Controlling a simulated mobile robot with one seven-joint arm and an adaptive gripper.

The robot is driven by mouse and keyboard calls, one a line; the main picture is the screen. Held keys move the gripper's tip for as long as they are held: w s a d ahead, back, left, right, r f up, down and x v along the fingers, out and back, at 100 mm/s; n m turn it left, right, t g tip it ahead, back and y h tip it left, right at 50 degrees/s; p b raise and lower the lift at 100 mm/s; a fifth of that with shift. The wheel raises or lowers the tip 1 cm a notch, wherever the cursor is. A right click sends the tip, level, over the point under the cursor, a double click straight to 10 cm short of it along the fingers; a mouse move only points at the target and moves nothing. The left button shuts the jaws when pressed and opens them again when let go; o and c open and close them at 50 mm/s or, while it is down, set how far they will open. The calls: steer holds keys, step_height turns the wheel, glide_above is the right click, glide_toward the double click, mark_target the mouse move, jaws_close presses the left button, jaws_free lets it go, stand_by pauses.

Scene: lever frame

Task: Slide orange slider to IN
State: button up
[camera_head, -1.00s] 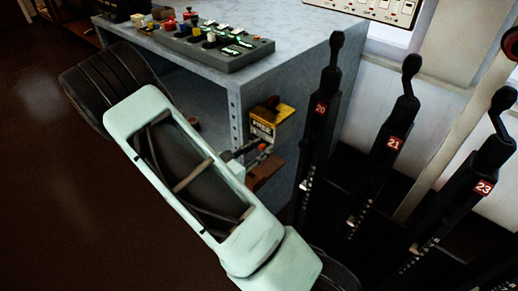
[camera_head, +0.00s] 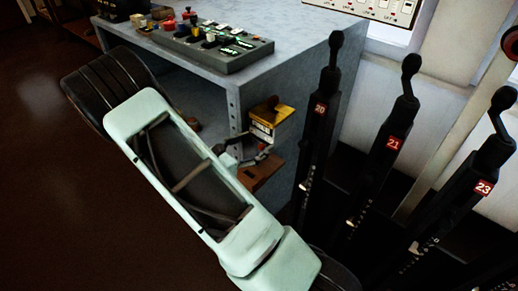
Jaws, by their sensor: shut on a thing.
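My gripper (camera_head: 247,150) is small and dark in the picture, beyond the end of my pale green arm. It is at the front of a small yellow and white labelled device on the side of the grey cabinet (camera_head: 285,120). It is shut on a small orange-red part, the orange slider (camera_head: 262,157), of which only a bit shows. The yellow device (camera_head: 268,118) has a dark reddish knob on top. Its label is too blurred to read, and I cannot make out an IN mark. The fingers hide part of the device.
A brown ledge (camera_head: 262,172) sits just below the device. Black levers numbered 20 (camera_head: 320,110), 21 (camera_head: 393,143) and 23 (camera_head: 482,188) stand close to its right. A button panel (camera_head: 215,45) lies on the cabinet top. Open dark floor (camera_head: 60,210) is at the left.

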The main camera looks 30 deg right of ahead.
steer(key=shift+o, duration=1.4)
steer(key=shift+w+r, duration=0.2)
steer(key=shift+w, duration=0.7)
steer(key=shift+w+a, duration=0.2)
steer(key=shift+a, duration=0.05)
steer(key=shift+c, duration=1)
steer(key=shift+o, duration=0.7)
steer(key=shift+s, duration=0.1)
steer(key=c, duration=0.6)
steer(key=shift+c, duration=0.3)
steer(key=shift+a, duration=0.1)
steer(key=shift+a, duration=0.3)
steer(key=shift+c, duration=0.6)
steer(key=shift+p+v, duration=0.6)
steer(key=shift+v, duration=2)
steer(key=shift+c, duration=0.5)
